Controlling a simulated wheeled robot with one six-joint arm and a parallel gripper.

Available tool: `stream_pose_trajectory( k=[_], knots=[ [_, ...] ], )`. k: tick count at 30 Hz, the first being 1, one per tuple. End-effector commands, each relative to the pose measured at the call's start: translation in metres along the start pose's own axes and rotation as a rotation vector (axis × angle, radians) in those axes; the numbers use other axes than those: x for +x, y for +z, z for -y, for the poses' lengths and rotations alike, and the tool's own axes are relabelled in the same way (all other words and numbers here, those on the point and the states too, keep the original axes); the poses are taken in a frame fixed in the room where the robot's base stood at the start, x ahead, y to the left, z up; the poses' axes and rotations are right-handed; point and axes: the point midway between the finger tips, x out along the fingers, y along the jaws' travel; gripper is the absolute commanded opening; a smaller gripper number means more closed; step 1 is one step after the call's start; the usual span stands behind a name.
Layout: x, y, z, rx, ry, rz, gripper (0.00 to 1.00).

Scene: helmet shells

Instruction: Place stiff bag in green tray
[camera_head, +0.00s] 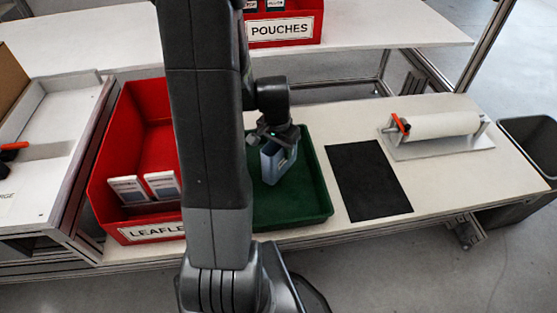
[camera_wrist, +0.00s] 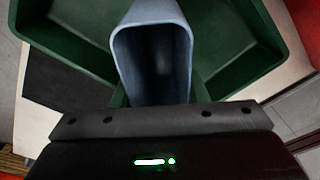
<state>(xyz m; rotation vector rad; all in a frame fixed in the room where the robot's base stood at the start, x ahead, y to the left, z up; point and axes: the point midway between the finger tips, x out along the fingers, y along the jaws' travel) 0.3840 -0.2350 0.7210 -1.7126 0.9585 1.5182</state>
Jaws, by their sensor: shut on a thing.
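The stiff bag (camera_head: 277,163) is blue-grey, open at the top and roughly upright in the head view. My gripper (camera_head: 279,135) is shut on its upper edge. The bag is over or inside the green tray (camera_head: 318,203); I cannot tell whether its base touches the tray floor. In the wrist view the bag (camera_wrist: 152,50) shows its open mouth close to the gripper, with the green tray (camera_wrist: 262,45) around and beyond it. The fingertips are hidden in the wrist view. My arm covers the tray's left part in the head view.
A red leaflet bin (camera_head: 106,178) with white packs stands left of the tray. A black mat (camera_head: 368,180) and a roll holder with a white roll (camera_head: 440,126) are to the right. A red pouches bin (camera_head: 300,24) is on the back shelf. A dark waste bin (camera_head: 530,135) stands far right.

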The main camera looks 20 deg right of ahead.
Motion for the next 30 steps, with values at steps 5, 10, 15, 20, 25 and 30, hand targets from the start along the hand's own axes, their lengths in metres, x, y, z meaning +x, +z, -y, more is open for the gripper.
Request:
stream_pose_trajectory(
  k=[5,10,15,20,25,30],
  knots=[
    [0.017,0.002,0.0,0.0,0.0,0.001,0.17],
    [0.037,0.005,0.0,0.0,0.002,0.003,0.17],
    [0.053,0.006,0.0,0.0,0.0,0.0,0.17],
    [0.052,0.006,0.0,0.0,-0.001,-0.001,0.17],
    [0.057,0.007,0.0,0.0,-0.001,-0.001,0.17],
    [0.055,0.007,0.0,0.0,-0.001,-0.001,0.61]
  ],
)
